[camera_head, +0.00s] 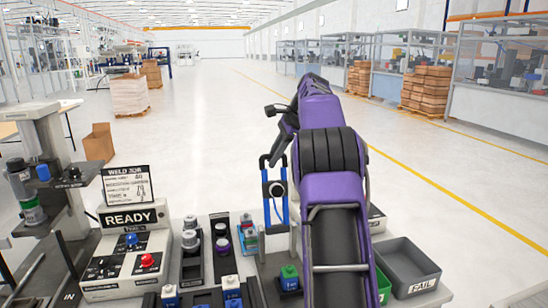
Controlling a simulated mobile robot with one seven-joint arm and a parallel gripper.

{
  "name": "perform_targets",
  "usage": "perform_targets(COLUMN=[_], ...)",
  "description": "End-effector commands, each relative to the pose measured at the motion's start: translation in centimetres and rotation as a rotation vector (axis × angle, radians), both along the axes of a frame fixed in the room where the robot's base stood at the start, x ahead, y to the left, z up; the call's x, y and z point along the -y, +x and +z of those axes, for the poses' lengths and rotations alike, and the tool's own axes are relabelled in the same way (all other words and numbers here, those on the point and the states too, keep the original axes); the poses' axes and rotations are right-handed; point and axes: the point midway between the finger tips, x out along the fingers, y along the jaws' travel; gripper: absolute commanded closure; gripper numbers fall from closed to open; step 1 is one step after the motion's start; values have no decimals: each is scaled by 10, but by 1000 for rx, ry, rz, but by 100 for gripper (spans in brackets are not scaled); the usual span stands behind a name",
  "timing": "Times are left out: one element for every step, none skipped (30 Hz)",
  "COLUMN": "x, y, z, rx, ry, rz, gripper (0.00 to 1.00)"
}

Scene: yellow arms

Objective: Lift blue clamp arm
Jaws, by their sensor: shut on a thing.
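The contact between fingers and clamp arm is too small to see clearly. My purple arm hides the bench to the right of the gripper.
A READY control box (130,245) and a press-like stand (45,165) are at left. Dark fixtures (221,250) with round parts stand left of the clamp. A green-and-blue block (289,277) lies nearer. A grey FAIL bin (405,265) is at right.

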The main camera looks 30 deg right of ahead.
Motion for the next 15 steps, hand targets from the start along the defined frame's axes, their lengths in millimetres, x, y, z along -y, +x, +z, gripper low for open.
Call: perform_targets(x=[-2, -2, -2, -2, -2, -2, -1, -1, -1, -1, -1, -1, -1, -1, -1], y=[0, 0, 0, 0, 0, 0, 0, 0, 0, 0, 0, 0, 0, 0, 0], z=[-2, -3, -3, -3, -2, -2, -2, -2, -2, -1, -1, -1, -1, -1, -1], rx=[-4, -4, -4, -4, -4, -4, -4, -3, -3, -2, -2, -2, -1, -1, -1], ry=[4, 4, 4, 4, 4, 3, 3, 3, 3, 2, 2, 2, 2, 2, 1], rz=[4, 5, 5, 4, 4, 4, 4, 3, 3, 3, 3, 3, 2, 2, 2], gripper=[100, 100, 73, 68, 63, 55, 50, 49, 49, 49, 49, 49, 49, 49, 49])
